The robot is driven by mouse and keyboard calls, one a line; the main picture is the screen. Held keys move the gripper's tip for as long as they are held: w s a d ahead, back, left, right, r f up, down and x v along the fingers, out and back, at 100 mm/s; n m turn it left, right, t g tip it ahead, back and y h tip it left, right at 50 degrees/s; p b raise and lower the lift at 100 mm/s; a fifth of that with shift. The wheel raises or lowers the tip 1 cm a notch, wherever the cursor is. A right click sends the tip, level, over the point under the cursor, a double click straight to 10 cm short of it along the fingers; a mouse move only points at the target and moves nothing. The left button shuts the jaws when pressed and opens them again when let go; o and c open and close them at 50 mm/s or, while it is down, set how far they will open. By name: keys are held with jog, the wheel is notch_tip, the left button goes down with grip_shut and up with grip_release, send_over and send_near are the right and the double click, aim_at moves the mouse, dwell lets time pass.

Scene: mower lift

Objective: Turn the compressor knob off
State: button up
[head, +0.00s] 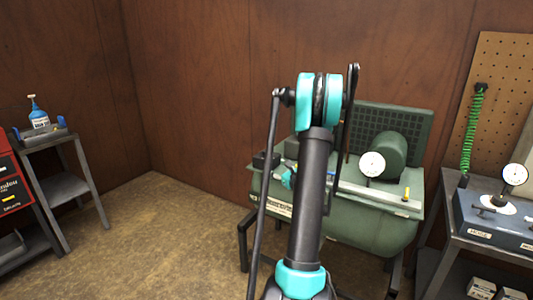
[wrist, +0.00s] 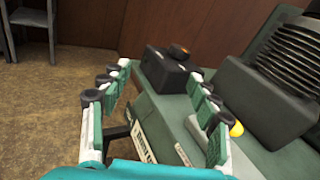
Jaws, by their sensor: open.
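The compressor is a green machine (head: 375,232) on a dark stand against the wall. A black box (wrist: 160,72) sits on its top near the left end and also shows in the head view (head: 265,161). Nothing is between the pads; I cannot tell how far the tips are from the knob. In the head view my arm hides most of the gripper.
A white gauge (head: 372,164) and a yellow-handled valve (head: 407,193) are on the compressor's right side. A bench with a blue-grey unit (head: 495,215) stands at right. A cart with a spray bottle (head: 37,112) is at left. The floor between is clear.

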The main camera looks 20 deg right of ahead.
aim_at(269, 153)
jog(key=w, duration=0.5)
jog(key=w+d+m, duration=0.1)
jog(key=w, duration=0.5)
jog(key=w+d+m+h, duration=0.1)
jog(key=w, duration=0.5)
jog(key=shift+w+d+f+t, duration=0.1)
jog(key=shift+w+f+t, duration=0.1)
jog(key=shift+t, duration=0.2)
jog(key=shift+c, duration=0.3)
jog(key=c, duration=1.1)
jog(key=shift+m, duration=0.3)
